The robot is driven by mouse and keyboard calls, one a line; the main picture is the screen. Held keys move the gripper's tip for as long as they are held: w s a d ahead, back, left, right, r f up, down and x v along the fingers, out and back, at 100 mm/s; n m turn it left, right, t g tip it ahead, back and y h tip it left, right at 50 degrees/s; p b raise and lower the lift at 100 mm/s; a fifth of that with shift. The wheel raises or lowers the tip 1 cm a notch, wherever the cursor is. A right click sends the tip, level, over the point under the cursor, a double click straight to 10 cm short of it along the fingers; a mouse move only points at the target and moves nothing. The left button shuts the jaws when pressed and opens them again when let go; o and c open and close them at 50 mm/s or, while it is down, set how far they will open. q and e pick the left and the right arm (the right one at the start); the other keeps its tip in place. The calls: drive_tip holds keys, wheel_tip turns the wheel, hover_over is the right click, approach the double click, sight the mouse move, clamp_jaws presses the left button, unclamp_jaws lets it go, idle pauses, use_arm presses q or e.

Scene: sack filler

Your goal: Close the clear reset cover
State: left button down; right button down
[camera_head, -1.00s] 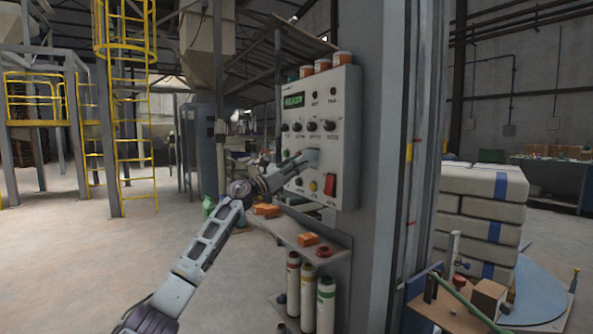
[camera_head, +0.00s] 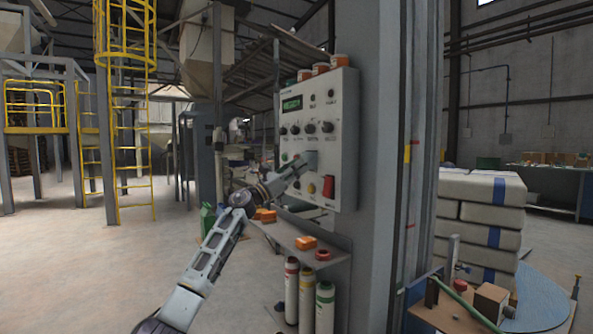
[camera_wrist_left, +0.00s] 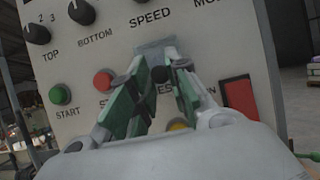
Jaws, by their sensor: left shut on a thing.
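The clear reset cover (camera_head: 311,156) is a small pale, see-through flap on the grey control panel (camera_head: 343,120), below the row of black knobs. In the left wrist view the cover (camera_wrist_left: 153,47) stands out above a dark round button (camera_wrist_left: 160,74). My left gripper (camera_head: 301,163) reaches the panel from the left. In the wrist view its two green-padded fingers (camera_wrist_left: 160,62) converge at the cover and are shut on its edge. The fingers partly hide the cover and the labels around it. My right gripper is not in view.
A red button (camera_wrist_left: 103,80) and a green button (camera_wrist_left: 60,95) are to the left, a yellow one (camera_wrist_left: 178,125) below. A shelf (camera_head: 290,236) with orange boxes is under the panel.

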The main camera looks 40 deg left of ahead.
use_arm(q)
drive_tip(key=c, duration=1.3)
unclamp_jaws()
drive_tip(key=shift+c, duration=0.2)
drive_tip(key=shift+s+f, duration=0.1)
drive_tip(key=shift+s, duration=0.05)
drive_tip(key=v, duration=1.1)
drive_tip(key=shift+s+a+f, duration=0.15)
drive_tip(key=shift+s+a, duration=0.05)
drive_tip(key=shift+s, duration=0.05)
